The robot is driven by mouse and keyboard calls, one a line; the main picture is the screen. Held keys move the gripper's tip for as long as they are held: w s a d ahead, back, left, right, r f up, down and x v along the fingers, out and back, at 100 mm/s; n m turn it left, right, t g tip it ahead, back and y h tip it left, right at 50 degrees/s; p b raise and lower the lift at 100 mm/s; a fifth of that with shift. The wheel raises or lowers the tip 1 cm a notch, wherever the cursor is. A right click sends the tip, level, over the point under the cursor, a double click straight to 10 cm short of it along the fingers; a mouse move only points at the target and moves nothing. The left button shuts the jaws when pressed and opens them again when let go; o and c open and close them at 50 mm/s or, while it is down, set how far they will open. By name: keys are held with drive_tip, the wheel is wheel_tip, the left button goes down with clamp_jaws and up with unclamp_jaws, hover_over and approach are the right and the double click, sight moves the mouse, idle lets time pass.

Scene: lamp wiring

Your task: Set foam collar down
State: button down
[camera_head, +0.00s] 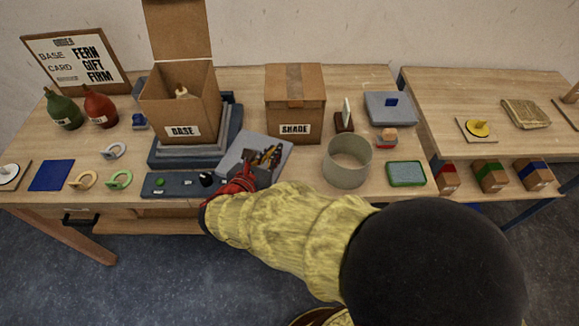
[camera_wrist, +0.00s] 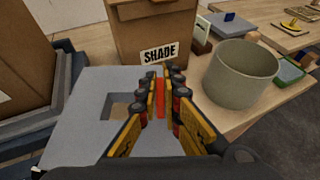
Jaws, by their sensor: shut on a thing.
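The foam collar (camera_head: 236,149) is a flat grey block between the BASE box and the SHADE box. In the wrist view the collar (camera_wrist: 82,114) shows a square hole left of my fingers. My gripper (camera_head: 268,158) is over its right part; in the wrist view my gripper (camera_wrist: 161,90) has its fingers closed around a narrow red upright strip (camera_wrist: 160,99) that seems to rise from the collar. The fingers hide where the strip meets it. I cannot tell whether the collar touches the table.
The open BASE box (camera_head: 180,105) stands on grey slabs at left. The closed SHADE box (camera_head: 295,97) stands behind my gripper. A round grey-green drum (camera_head: 347,162) is at right. A dark control strip (camera_head: 180,185) lies at the front. Bare table shows between SHADE box and drum.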

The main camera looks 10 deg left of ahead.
drive_tip(key=shift+w+d+f+b, duration=0.7)
drive_tip(key=shift+w+f, duration=0.05)
drive_tip(key=shift+f, duration=0.85)
drive_tip(key=shift+w+d+f+b, duration=0.7)
drive_tip(key=shift+f+b, duration=0.05)
drive_tip(key=shift+f, duration=0.8)
drive_tip(key=shift+w+d+f+b, duration=0.7)
drive_tip(key=shift+w+f, duration=0.05)
drive_tip(key=shift+f, duration=0.85)
drive_tip(key=shift+f, duration=0.1)
drive_tip(key=c, duration=2)
unclamp_jaws()
